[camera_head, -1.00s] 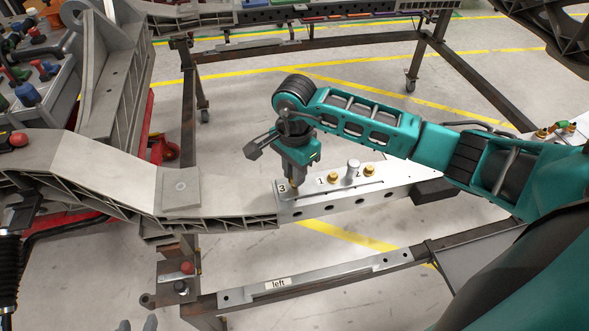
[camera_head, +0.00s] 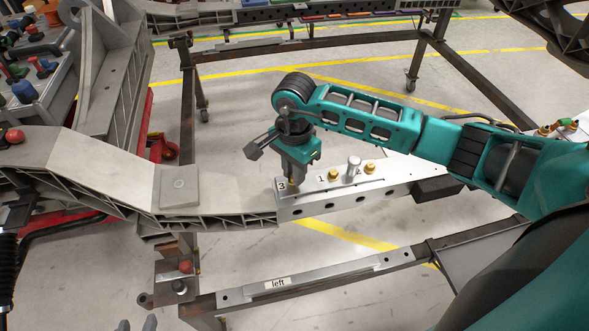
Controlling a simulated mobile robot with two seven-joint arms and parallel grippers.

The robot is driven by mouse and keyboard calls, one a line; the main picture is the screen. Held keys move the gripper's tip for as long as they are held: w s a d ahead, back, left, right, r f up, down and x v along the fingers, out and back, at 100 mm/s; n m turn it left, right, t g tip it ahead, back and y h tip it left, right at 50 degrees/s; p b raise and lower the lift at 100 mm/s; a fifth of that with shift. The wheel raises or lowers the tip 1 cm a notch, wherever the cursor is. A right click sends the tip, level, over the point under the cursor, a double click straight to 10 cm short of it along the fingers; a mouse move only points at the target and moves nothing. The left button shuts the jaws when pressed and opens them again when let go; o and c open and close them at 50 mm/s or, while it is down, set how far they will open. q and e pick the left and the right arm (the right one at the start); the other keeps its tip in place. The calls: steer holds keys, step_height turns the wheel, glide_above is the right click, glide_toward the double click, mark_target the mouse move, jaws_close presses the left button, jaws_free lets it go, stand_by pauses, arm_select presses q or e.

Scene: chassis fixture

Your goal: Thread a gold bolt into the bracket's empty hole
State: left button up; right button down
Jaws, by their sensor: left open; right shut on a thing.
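The silver bracket (camera_head: 318,206) runs along the right end of the grey chassis beam, with number labels on its top. Two gold bolts, one near the 1 (camera_head: 334,176) and one further right (camera_head: 370,168), sit in its top face. My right gripper (camera_head: 293,177) points down over the end marked 3, shut on a gold bolt (camera_head: 292,184) that is mostly hidden by the jaws. The bolt's lower end is at the bracket's top; I cannot tell how deep it sits. My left gripper (camera_head: 136,326) shows only its two tips at the bottom edge, apart and empty.
A silver pin (camera_head: 353,166) stands up between the two seated bolts. The grey chassis beam (camera_head: 110,165) fills the left. A steel rail labelled "left" (camera_head: 310,278) lies in front. More gold fittings (camera_head: 545,130) show at the right. Coloured parts (camera_head: 25,90) sit at upper left.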

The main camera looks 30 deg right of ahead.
steer(key=n+b, duration=0.2)
steer(key=n, duration=0.1)
steer(key=shift+f, duration=0.4)
steer(key=n+b, duration=0.4)
steer(key=n, duration=0.2)
steer(key=shift+s+r+n, duration=0.15)
steer(key=shift+n, duration=0.25)
steer(key=m, duration=1.1)
steer(key=shift+a+f, duration=0.1)
steer(key=shift+f, duration=0.1)
steer(key=m+p, duration=0.1)
steer(key=m, duration=0.3)
arm_select(q)
steer(key=d+f, duration=0.1)
steer(key=w+d+h, duration=0.1)
steer(key=shift+w+d+f, duration=0.1)
steer(key=shift+d+f, duration=0.25)
steer(key=shift+d, duration=0.05)
